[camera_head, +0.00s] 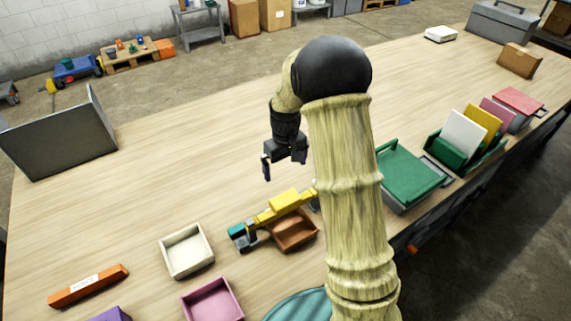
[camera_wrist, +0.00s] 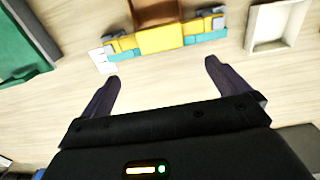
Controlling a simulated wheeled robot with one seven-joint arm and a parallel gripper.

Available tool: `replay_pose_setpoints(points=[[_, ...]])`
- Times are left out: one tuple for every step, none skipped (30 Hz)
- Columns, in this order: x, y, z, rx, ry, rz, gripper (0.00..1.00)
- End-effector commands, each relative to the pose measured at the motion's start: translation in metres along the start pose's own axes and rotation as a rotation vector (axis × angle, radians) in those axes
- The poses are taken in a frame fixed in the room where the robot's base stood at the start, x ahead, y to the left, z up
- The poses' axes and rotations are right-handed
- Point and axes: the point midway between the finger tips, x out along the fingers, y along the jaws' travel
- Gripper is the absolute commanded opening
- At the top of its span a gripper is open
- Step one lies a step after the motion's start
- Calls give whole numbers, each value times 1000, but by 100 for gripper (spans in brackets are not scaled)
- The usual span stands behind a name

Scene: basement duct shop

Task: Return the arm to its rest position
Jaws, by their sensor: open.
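My arm rises in front of the long wooden table (camera_head: 185,130) in the head view and bends over at a dark rounded joint. My gripper (camera_head: 283,170) hangs above the table, open and empty. In the wrist view its two dark fingers (camera_wrist: 163,88) stand wide apart with only bare tabletop between them. A yellow, teal and grey object (camera_head: 284,202) lies across a brown tray (camera_head: 295,232), in front of my gripper and apart from it. The yellow object also shows beyond the fingertips in the wrist view (camera_wrist: 160,38). Part of the table is hidden behind my arm.
A cream tray (camera_head: 187,251), a pink tray (camera_head: 213,301) and an orange bar (camera_head: 88,287) lie at the near left. A grey panel (camera_head: 62,140) stands at left. A green-lidded box (camera_head: 408,174) and a file rack (camera_head: 466,142) stand at right. The table's middle behind my gripper is clear.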

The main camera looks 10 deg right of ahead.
Motion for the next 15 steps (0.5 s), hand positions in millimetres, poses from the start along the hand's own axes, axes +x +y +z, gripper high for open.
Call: replay_pose_setpoints(points=[[-6, 0, 0, 0, 2, 1, 100], [-9, 0, 0, 0, 3, 1, 100], [-12, 0, 0, 0, 1, 0, 100], [-14, 0, 0, 0, 0, 0, 100], [-16, 0, 0, 0, 0, 0, 100], [-17, 0, 0, 0, 0, 0, 100], [-18, 0, 0, 0, 0, 0, 100], [-18, 0, 0, 0, 0, 0, 100], [-18, 0, 0, 0, 0, 0, 100], [-18, 0, 0, 0, 0, 0, 100], [-18, 0, 0, 0, 0, 0, 100], [-18, 0, 0, 0, 0, 0, 100], [-18, 0, 0, 0, -1, 0, 100], [-18, 0, 0, 0, -1, 0, 100], [-18, 0, 0, 0, -1, 0, 100]])
